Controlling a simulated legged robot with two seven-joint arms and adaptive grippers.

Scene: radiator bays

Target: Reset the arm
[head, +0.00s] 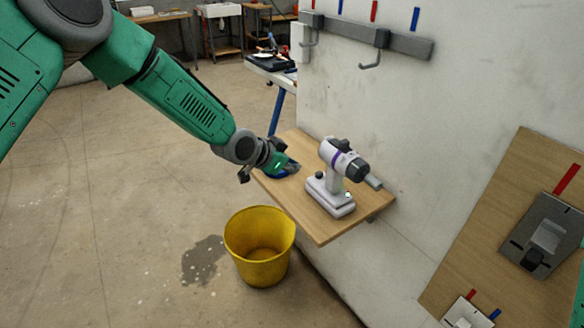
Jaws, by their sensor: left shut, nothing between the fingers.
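My green and grey left arm reaches in from the upper left in the head view. Its left gripper (262,172) is shut and empty, at the left edge of a wooden wall shelf (295,205). A white and purple drill-like tool (338,172) stands upright on the shelf, to the right of the gripper and apart from it. My right gripper is not in view.
A yellow bucket (259,262) stands on the floor below the shelf, beside a dark stain. A hook rail (400,42) is on the wall above. A wooden panel with grey fittings (500,215) is at the right. Floor at left is clear.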

